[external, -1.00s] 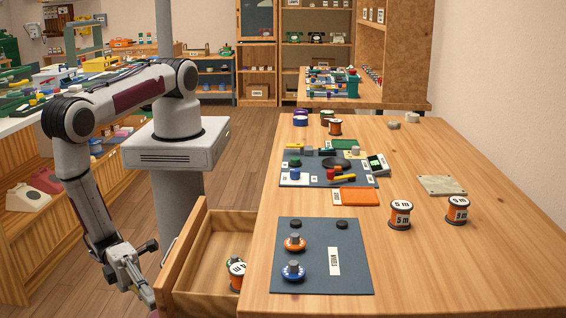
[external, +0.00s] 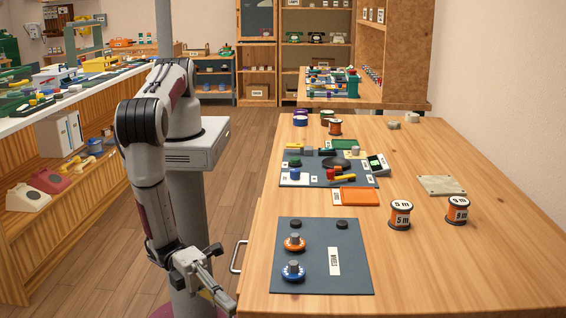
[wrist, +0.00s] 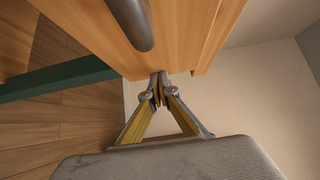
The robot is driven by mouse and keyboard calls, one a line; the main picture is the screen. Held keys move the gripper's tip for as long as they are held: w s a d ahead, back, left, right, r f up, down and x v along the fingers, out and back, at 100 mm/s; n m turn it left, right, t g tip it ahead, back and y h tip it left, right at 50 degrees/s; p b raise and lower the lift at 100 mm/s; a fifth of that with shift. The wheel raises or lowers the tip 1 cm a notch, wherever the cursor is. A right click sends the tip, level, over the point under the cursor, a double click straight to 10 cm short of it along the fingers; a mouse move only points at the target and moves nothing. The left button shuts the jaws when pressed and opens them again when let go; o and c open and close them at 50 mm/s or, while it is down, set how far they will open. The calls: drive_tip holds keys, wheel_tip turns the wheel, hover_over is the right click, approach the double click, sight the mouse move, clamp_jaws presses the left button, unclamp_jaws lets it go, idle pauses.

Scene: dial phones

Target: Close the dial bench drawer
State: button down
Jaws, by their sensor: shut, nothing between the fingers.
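The wooden bench (external: 420,255) fills the right of the external view. Its drawer is pushed in, and its inside is hidden. The drawer's metal handle (external: 237,257) sticks out at the bench's left side. My gripper (external: 230,304) is low at the bench's left side, near the drawer front. In the wrist view my gripper (wrist: 158,82) has its fingertips together with nothing between them, close to or against the wooden drawer front (wrist: 95,30). I cannot tell whether they touch. The handle also shows at the top of the wrist view (wrist: 130,22).
On the bench top are a dark mat (external: 345,265) with orange and blue dials, wire spools (external: 400,214), an orange tray (external: 361,196) and a tool mat (external: 300,178). A long shelf unit (external: 60,210) stands at the left. The floor between is clear.

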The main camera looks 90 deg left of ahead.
drive_tip(key=shift+w, duration=1.5)
drive_tip(key=shift+w+r, duration=0.1)
drive_tip(key=shift+w, duration=0.1)
drive_tip(key=shift+s, duration=0.15)
drive_tip(key=s+a, duration=0.7)
drive_tip(key=s, duration=0.4)
drive_tip(key=shift+s, duration=0.35)
